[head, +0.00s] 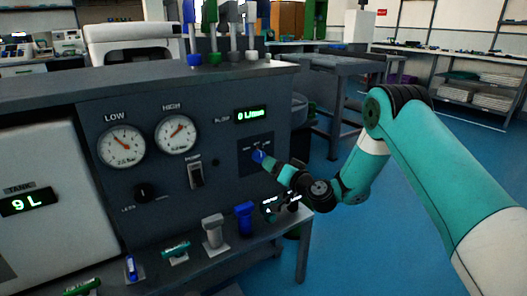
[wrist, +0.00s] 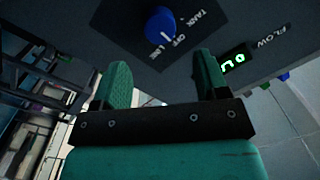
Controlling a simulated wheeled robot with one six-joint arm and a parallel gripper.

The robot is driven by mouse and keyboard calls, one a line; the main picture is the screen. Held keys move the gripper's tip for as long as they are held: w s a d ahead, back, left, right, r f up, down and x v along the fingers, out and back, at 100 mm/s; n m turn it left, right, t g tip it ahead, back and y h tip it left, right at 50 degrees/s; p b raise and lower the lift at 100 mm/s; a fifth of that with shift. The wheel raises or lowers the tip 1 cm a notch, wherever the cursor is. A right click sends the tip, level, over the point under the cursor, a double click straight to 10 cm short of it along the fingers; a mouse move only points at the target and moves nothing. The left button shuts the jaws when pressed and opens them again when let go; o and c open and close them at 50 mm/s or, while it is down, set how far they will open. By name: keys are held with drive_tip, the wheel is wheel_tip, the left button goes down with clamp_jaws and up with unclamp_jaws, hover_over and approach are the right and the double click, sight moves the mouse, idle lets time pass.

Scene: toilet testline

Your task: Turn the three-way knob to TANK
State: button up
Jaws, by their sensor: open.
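The blue three-way knob (wrist: 160,23) sits on a dark plate marked TANK, OFF and LINE in the wrist view. Its white mark points down toward the OFF and LINE side, away from TANK; I cannot tell exactly which of those two it meets.
The panel has LOW (head: 124,146) and HIGH (head: 177,134) gauges, a rocker switch (head: 197,174), a black knob (head: 144,191) and a flow display (head: 252,115). A shelf below bears a grey fitting (head: 213,232) and a blue fitting (head: 244,218). Blue floor right of the bench looks open.

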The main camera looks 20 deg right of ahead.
sight(262, 157)
drive_tip(key=x, duration=0.7)
drive_tip(key=c, duration=0.9)
